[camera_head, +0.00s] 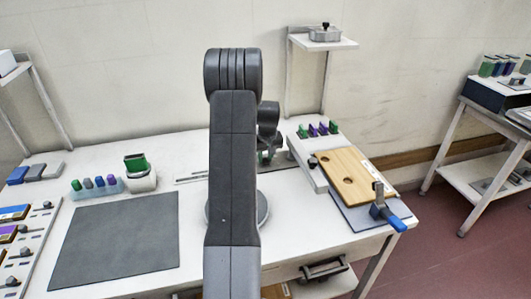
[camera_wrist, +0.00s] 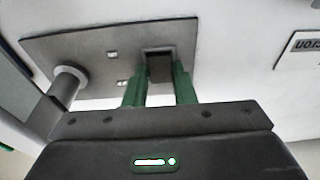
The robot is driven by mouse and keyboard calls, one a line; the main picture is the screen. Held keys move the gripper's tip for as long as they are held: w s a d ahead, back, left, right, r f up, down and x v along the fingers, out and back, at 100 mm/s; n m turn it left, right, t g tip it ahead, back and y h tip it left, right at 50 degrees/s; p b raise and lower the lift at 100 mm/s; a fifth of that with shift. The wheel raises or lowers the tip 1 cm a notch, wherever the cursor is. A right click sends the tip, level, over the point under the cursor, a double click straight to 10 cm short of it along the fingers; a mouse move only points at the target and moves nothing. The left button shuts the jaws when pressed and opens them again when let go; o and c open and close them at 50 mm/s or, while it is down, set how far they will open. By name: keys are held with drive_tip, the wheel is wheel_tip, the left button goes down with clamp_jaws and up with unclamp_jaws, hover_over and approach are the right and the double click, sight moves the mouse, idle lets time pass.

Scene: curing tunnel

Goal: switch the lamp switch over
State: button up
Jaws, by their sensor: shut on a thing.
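In the wrist view a grey plate (camera_wrist: 98,42) carries a small dark block-shaped lever, which I take to be the lamp switch (camera_wrist: 160,68). The two green fingers of my gripper (camera_wrist: 159,84) stand on either side of the lever and are shut on it. The lever's lower part is hidden between the fingers. In the head view my gripper (camera_head: 266,156) shows only partly behind my arm, low over the back of the white table, and the switch itself is hidden there.
A round grey post (camera_wrist: 68,84) rises from the plate left of my fingers. A partly cut-off label (camera_wrist: 300,46) is at right. The table holds a dark mat (camera_head: 115,240), a white device with a green top (camera_head: 138,170), and a wooden board (camera_head: 350,172) with a blue-handled clamp (camera_head: 388,215).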

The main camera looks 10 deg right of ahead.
drive_tip(key=shift+w+g, duration=0.1)
drive_tip(key=shift+g, duration=0.2)
drive_tip(key=o, duration=1)
drive_tip(key=shift+r, duration=0.1)
drive_tip(key=r, duration=0.4)
drive_tip(key=s+r, duration=0.1)
drive_tip(key=r, duration=0.4)
drive_tip(key=r+b, duration=0.1)
drive_tip(key=r, duration=0.3)
drive_tip(key=shift+s+r, duration=0.25)
drive_tip(key=shift+s, duration=0.15)
drive_tip(key=shift+f, duration=0.1)
